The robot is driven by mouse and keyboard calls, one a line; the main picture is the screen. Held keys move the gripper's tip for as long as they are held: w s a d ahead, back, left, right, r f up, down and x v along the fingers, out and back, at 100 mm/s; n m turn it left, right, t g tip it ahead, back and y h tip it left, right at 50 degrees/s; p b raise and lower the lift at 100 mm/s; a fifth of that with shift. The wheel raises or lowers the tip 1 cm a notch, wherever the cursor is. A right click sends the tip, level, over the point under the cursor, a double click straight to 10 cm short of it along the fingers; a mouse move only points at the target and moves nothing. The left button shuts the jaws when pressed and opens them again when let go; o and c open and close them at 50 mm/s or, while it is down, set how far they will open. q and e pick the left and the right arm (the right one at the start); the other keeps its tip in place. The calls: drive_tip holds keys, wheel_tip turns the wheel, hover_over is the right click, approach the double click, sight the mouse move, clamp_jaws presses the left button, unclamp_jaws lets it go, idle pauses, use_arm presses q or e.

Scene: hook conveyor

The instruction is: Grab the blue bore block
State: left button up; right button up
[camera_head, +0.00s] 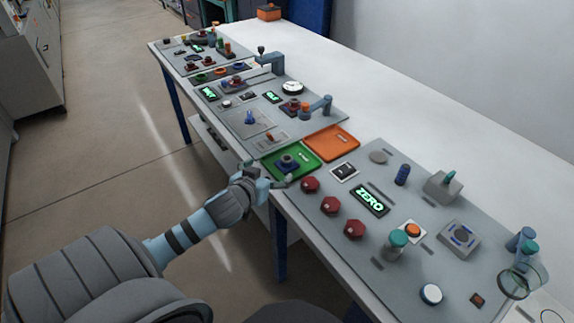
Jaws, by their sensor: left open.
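A dark blue block with a round bored top (287,162), which looks like the blue bore block, sits in the green tray (311,174) at the table's near edge. My left arm reaches in from the lower left. My left gripper (272,178) is open at the tray's near edge, just in front of the block. One finger shows beside the tray's near right corner. The gap between fingers and block is too small to judge. My right gripper is not in view.
An orange tray (331,143) lies behind the green one and looks empty. Several dark red hexagonal pieces, one of them here (331,205), stand on the grey panel to the right.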

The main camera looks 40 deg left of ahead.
use_arm(q)
drive_tip(key=b, duration=0.2)
approach(289, 158)
drive_tip(key=x, duration=0.4)
drive_tip(key=shift+s+a+f, duration=0.15)
drive_tip(key=shift+s+a, duration=0.05)
drive_tip(key=shift+a, duration=0.05)
drive_tip(key=x, duration=0.1)
drive_tip(key=b+x, duration=0.1)
drive_tip(key=x, duration=0.2)
drive_tip(key=shift+w+d+r+b, duration=0.2)
drive_tip(key=shift+w+d+b, duration=0.05)
drive_tip(key=shift+b, duration=0.15)
drive_tip(key=shift+w+f, duration=0.1)
drive_tip(key=shift+w, duration=0.2)
drive_tip(key=shift+s, duration=0.15)
drive_tip(key=c, duration=1)
clamp_jaws()
